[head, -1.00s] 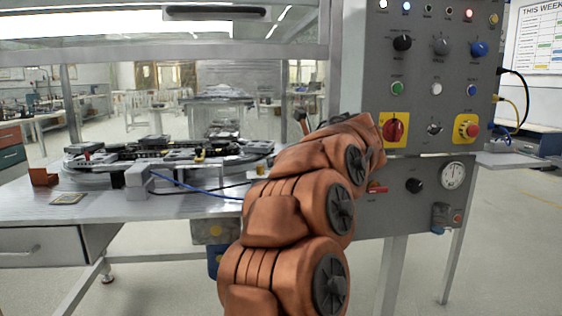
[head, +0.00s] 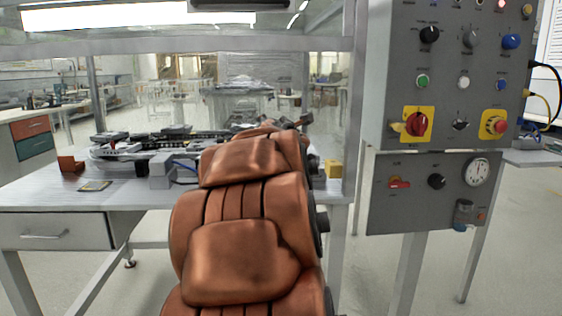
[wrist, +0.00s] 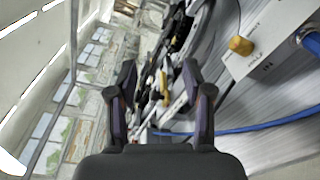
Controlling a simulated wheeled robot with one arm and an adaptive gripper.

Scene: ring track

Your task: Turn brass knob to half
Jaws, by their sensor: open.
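The brass knob (wrist: 240,45) shows in the wrist view at the upper right, on a pale box (wrist: 268,38) marked with lettering that includes "IN". A blue tube (wrist: 312,42) joins the box at its right. My gripper (wrist: 160,76) is open, with nothing between its fingers. The knob lies to the right of the right finger, apart from it. In the head view my copper-coloured arm hides the gripper and much of the bench middle. I cannot make out the knob there for sure.
The bench (head: 35,195) carries a ring track (head: 125,150), a grey block (head: 160,172), an orange-brown bracket (head: 70,164) and a yellow block (head: 333,168). A grey control panel (head: 455,110) stands at the right. The floor beneath it is open.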

